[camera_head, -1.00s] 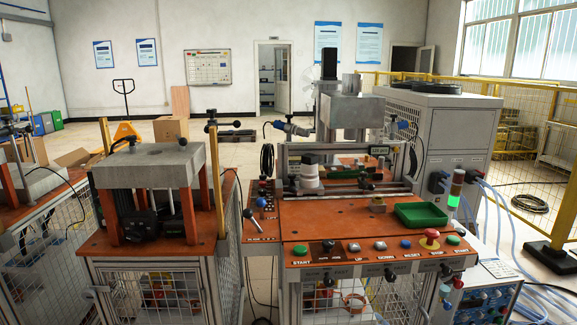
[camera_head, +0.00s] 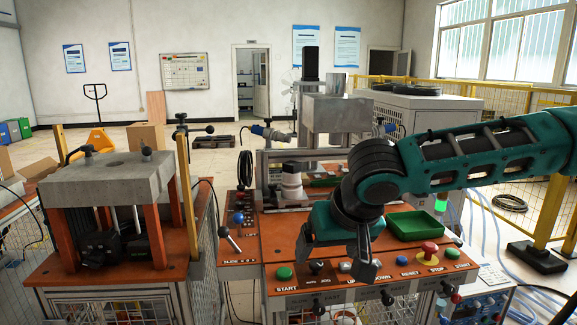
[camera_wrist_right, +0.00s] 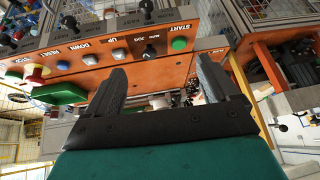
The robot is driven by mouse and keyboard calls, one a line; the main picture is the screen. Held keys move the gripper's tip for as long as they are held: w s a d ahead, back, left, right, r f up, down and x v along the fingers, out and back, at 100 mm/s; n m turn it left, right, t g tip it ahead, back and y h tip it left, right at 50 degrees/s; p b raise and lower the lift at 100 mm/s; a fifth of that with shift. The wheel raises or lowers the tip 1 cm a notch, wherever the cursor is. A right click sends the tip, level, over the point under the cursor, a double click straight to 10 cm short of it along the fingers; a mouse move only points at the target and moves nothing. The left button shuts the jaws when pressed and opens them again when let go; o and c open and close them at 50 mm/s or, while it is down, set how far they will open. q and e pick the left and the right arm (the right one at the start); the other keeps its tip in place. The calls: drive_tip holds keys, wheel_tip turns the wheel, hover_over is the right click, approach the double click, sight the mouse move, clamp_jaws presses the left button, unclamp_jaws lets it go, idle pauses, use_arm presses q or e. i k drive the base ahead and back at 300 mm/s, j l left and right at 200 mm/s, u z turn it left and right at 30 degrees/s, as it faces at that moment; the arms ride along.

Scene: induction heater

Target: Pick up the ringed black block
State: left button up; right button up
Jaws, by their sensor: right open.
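A black-topped block (camera_head: 292,168) with pale rings around its lower part stands upright on the orange workbench (camera_head: 262,221) in the head view, in front of the heater's frame. It best fits the ringed black block. My right gripper (camera_head: 335,258) is open, in front of the block and to its right, over the bench's front part near the button row. In the right wrist view its two fingers (camera_wrist_right: 163,82) are spread with nothing gripped. A small pale shape shows low between them there, too unclear to name. My left gripper is not in view.
A green tray (camera_head: 416,235) lies right of my right gripper. Buttons, including a red-and-yellow one (camera_head: 430,247), line the bench's front edge. A lever (camera_head: 229,237) stands at the bench's left. A separate press with a grey slab (camera_head: 105,177) stands further left.

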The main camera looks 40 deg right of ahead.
sight(291, 167)
drive_tip(key=i+l, duration=0.85)
drive_tip(key=i, duration=0.2)
